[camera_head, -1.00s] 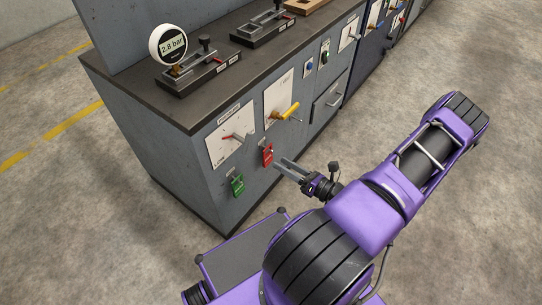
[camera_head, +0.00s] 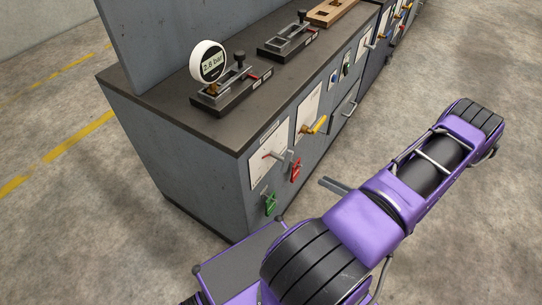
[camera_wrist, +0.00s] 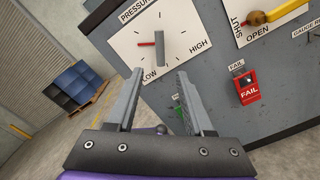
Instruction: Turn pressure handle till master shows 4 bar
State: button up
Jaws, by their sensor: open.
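The pressure handle (camera_wrist: 159,46) is a grey bar on a white dial plate (camera_wrist: 183,17) marked PRESSURE, LOW and HIGH. A red pointer (camera_wrist: 146,44) sticks out left from its hub. In the head view the handle (camera_head: 284,156) is on the cabinet's front. My gripper (camera_wrist: 159,73) is open and empty. Its fingertips are just below the handle in the wrist view, apparently short of the panel. In the head view my arm hides most of the gripper (camera_head: 335,185). The round master gauge (camera_head: 209,62) on the worktop appears to read 2.8 bar.
A yellow valve handle (camera_head: 314,127) is right of the dial. The cabinet (camera_head: 180,160) fills the space ahead; open floor lies right.

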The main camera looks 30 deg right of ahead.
aim_at(285, 161)
jog(key=x, duration=1.7)
jog(key=shift+w, duration=0.15)
